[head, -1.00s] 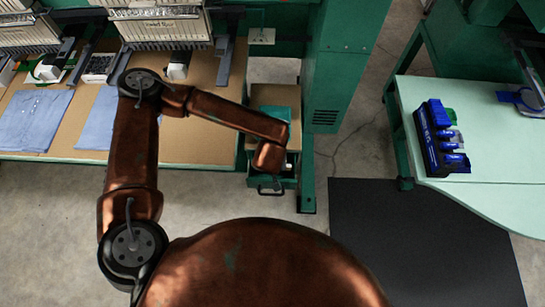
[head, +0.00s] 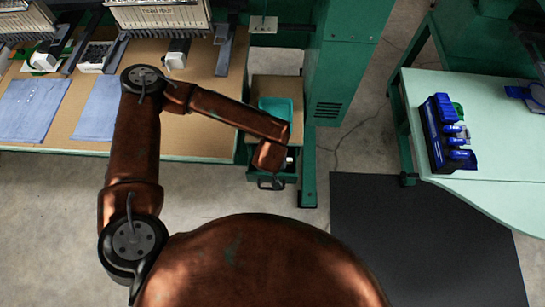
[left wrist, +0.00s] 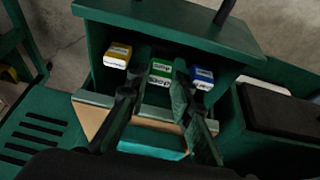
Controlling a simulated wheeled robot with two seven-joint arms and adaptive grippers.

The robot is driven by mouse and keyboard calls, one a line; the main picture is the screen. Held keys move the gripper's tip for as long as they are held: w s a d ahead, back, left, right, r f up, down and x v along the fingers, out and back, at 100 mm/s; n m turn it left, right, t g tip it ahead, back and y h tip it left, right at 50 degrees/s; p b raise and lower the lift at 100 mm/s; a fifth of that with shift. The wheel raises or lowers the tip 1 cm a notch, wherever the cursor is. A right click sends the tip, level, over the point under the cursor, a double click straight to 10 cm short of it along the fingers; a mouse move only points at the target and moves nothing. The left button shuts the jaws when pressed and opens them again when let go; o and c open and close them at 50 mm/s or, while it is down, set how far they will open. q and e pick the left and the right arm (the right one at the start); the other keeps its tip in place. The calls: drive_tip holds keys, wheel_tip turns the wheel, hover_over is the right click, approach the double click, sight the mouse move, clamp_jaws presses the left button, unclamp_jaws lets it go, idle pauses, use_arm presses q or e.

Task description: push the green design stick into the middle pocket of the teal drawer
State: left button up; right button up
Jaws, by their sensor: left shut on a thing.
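The teal drawer (head: 287,180) is pulled open below a small brown-topped cabinet, in the head view. In the left wrist view the drawer (left wrist: 225,38) holds a yellow-topped stick (left wrist: 118,54) at left, the green design stick (left wrist: 161,70) in the middle and a blue-topped stick (left wrist: 202,75) at right. My left gripper (left wrist: 161,80) has its fingers either side of the green stick and is shut on it. The stick's lower end and pocket walls are hidden, so I cannot tell how deep it sits. My right gripper is not in view.
A teal tray (head: 277,104) lies on the cabinet top beside the drawer. A green machine post (head: 345,70) stands close at right. A brown table (head: 200,135) with blue shirts is at left. A pale table (head: 495,150) with a dark rack is at right.

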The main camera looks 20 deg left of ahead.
use_arm(q)
drive_tip(key=shift+f, duration=0.25)
drive_tip(key=shift+f+b, duration=0.35)
drive_tip(key=shift+b, duration=0.1)
drive_tip(key=o, duration=1.1)
drive_tip(key=shift+c, duration=0.2)
drive_tip(key=v, duration=1.2)
drive_tip(key=shift+s, duration=0.1)
